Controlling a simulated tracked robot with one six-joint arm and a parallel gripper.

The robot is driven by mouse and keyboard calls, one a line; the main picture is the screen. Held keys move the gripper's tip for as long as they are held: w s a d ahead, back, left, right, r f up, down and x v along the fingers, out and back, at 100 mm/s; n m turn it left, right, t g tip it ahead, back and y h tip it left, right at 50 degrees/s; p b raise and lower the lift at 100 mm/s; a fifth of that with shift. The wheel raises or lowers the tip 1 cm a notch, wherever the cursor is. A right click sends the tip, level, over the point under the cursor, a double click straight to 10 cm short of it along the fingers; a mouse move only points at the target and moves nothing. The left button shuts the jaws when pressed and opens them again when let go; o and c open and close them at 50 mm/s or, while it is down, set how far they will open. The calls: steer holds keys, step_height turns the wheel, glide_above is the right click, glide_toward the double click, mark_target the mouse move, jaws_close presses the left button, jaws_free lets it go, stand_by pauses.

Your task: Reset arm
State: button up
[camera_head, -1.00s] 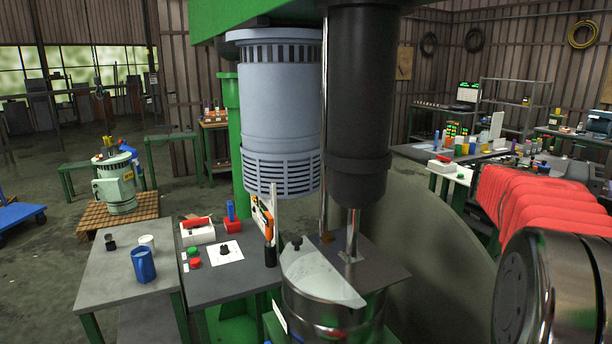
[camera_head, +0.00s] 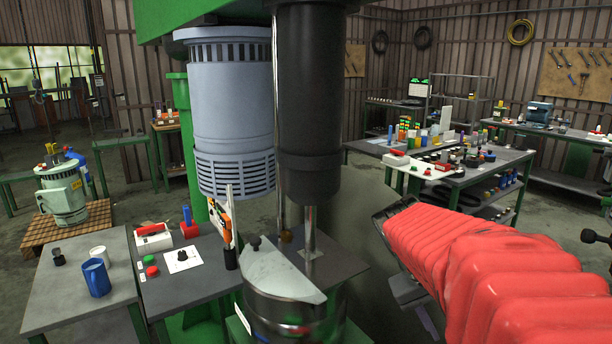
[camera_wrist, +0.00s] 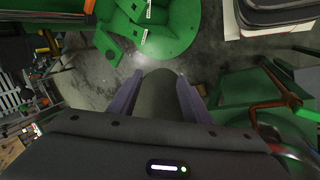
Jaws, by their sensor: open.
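My arm, in a red ribbed sleeve (camera_head: 430,245), reaches in from the right edge in the head view. Its end points toward the disperser in the middle, and my fingertips cannot be made out there. In the wrist view my gripper (camera_wrist: 157,85) has its two purple-grey fingers apart, with only a dark grey rounded surface and floor showing between them. Nothing is held. The disperser has a light blue-grey ribbed motor (camera_head: 233,115), a black cylinder (camera_head: 308,110) and a shiny metal vessel (camera_head: 290,318) with a half lid (camera_head: 283,277) below.
A bench with a blue mug (camera_head: 96,278) stands at the left. A green-and-white machine (camera_head: 62,195) sits on a wooden pallet. Cluttered workbenches (camera_head: 490,165) stand at the back right. In the wrist view, a green round base (camera_wrist: 165,35) lies beyond my fingers.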

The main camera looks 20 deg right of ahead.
steer(key=s+a+n+t+y, duration=0.1)
steer(key=a+n+t+y, duration=0.3)
steer(key=a, duration=2.4)
steer(key=f+t+y, duration=0.1)
steer(key=t, duration=0.2)
steer(key=shift+s+y, duration=0.3)
steer(key=shift+s, duration=0.05)
steer(key=shift+d, duration=0.1)
steer(key=shift+c, duration=0.5)
steer(key=shift+c, duration=0.7)
steer(key=shift+d, duration=0.1)
steer(key=shift+c, duration=0.4)
